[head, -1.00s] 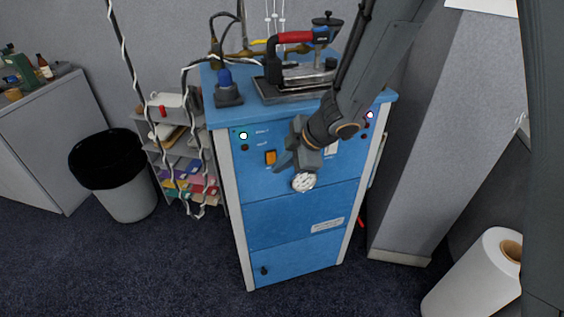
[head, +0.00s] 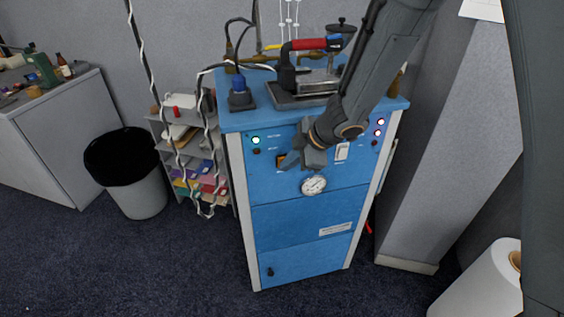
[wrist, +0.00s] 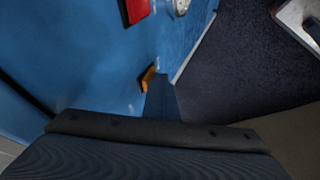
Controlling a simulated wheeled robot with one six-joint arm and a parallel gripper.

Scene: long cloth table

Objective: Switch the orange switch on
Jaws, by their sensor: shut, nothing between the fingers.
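The orange switch (head: 280,159) is on the upper front panel of the blue cabinet (head: 300,222). My gripper (head: 287,163) is shut and empty, with its tip at the switch and covering part of it in the head view. In the wrist view the switch (wrist: 147,77) shows just beside the end of my closed fingers (wrist: 160,88). Whether they touch it cannot be told for sure. A green-white light (head: 256,140) glows at the panel's upper left, and two lights (head: 380,123) glow at its upper right.
A red-handled machine (head: 306,75) and a blue plug (head: 240,93) sit on top.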

